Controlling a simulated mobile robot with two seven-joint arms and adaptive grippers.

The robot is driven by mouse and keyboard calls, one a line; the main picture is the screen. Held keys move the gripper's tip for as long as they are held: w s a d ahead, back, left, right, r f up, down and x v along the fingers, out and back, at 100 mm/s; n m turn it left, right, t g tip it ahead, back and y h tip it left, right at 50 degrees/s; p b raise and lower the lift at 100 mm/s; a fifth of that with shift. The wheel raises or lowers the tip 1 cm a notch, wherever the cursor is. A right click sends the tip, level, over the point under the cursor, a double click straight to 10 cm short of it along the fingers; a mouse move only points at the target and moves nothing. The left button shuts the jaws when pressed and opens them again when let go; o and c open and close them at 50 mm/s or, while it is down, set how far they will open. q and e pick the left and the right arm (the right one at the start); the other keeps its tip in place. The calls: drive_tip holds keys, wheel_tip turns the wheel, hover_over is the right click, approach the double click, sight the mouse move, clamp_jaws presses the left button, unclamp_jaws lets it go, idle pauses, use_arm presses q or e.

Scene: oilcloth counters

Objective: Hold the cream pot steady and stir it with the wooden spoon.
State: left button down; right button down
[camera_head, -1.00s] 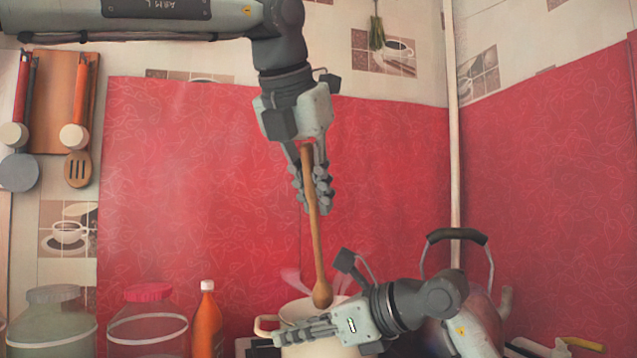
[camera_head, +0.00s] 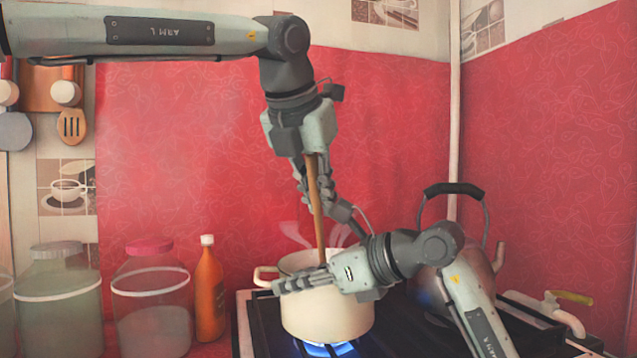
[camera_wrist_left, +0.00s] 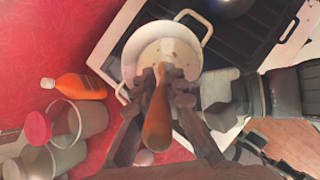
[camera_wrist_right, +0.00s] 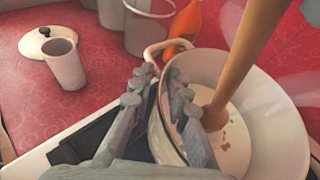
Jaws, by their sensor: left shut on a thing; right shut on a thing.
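The cream pot (camera_head: 322,318) stands upright on a stove burner with a blue flame under it. My right gripper (camera_head: 290,283) is shut on the pot's rim; the right wrist view shows its fingers astride the pot wall (camera_wrist_right: 163,130), near a loop handle. My left gripper (camera_head: 319,192) is above the pot, shut on the wooden spoon (camera_head: 319,230). The spoon hangs nearly upright, its lower end inside the pot and hidden in the head view. The right wrist view shows the spoon's head (camera_wrist_right: 214,115) within the pot, by small dark bits.
A kettle (camera_head: 455,262) stands right of the pot, behind my right arm. A white cup (camera_wrist_right: 66,66) and a lid (camera_wrist_right: 47,42) show in the right wrist view.

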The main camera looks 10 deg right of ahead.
sight(322, 223)
use_arm(q)
drive_tip(key=shift+w+d+f, duration=0.1)
drive_tip(key=shift+w+f, duration=0.1)
drive_tip(key=shift+f, duration=0.4)
drive_tip(key=shift+w+d+f, duration=0.15)
drive_tip(key=shift+w+f, duration=0.1)
drive_tip(key=shift+f, duration=0.3)
drive_tip(key=shift+w+d+f, duration=0.1)
drive_tip(key=shift+w+f, duration=0.1)
drive_tip(key=shift+f, duration=0.4)
